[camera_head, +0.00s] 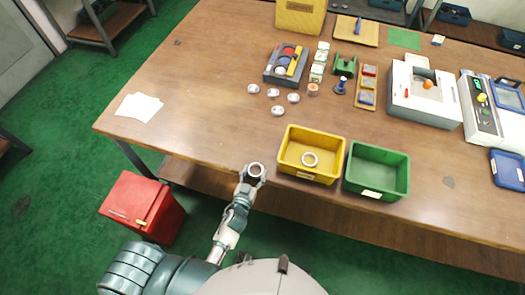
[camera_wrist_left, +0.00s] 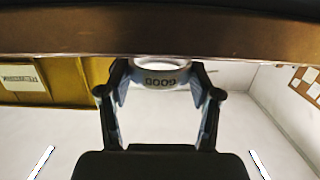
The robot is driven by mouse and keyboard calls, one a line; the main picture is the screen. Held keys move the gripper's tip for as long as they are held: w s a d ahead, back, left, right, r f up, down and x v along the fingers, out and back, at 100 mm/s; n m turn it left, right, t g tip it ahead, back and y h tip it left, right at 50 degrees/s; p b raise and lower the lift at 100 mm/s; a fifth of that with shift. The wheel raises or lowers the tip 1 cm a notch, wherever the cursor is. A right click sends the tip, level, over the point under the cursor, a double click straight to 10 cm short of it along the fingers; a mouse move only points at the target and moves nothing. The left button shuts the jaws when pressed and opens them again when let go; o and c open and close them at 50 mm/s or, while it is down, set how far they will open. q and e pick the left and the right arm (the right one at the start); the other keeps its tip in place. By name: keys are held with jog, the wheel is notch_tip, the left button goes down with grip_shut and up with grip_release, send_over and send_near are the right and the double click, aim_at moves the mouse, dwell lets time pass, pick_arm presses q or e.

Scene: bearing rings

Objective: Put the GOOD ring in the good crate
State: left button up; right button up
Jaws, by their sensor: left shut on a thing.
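My left gripper (camera_head: 251,176) is at the front edge of the table, left of the yellow crate. It is shut on a pale metal ring (camera_head: 257,168). In the left wrist view the ring (camera_wrist_left: 160,77) sits between the two fingers (camera_wrist_left: 160,92), with lettering that seems to read GOOD. My right gripper is out of view.
Several small rings (camera_head: 278,111) lie loose on the table (camera_head: 200,90) behind the crates. A grey tray (camera_head: 283,72), a white machine (camera_head: 420,105) and a console (camera_head: 485,115) stand farther back. A paper sheet (camera_head: 139,107) lies at left. A red cabinet (camera_head: 135,205) stands on the floor.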

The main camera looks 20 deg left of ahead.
aim_at(262, 154)
pick_arm(q)
jog(key=w, duration=0.6)
jog(key=shift+d, duration=0.1)
jog(key=shift+w, duration=0.65)
jog(key=w, duration=0.3)
jog(key=shift+w+f, duration=0.1)
jog(key=shift+w, duration=0.05)
jog(key=shift+f, duration=0.1)
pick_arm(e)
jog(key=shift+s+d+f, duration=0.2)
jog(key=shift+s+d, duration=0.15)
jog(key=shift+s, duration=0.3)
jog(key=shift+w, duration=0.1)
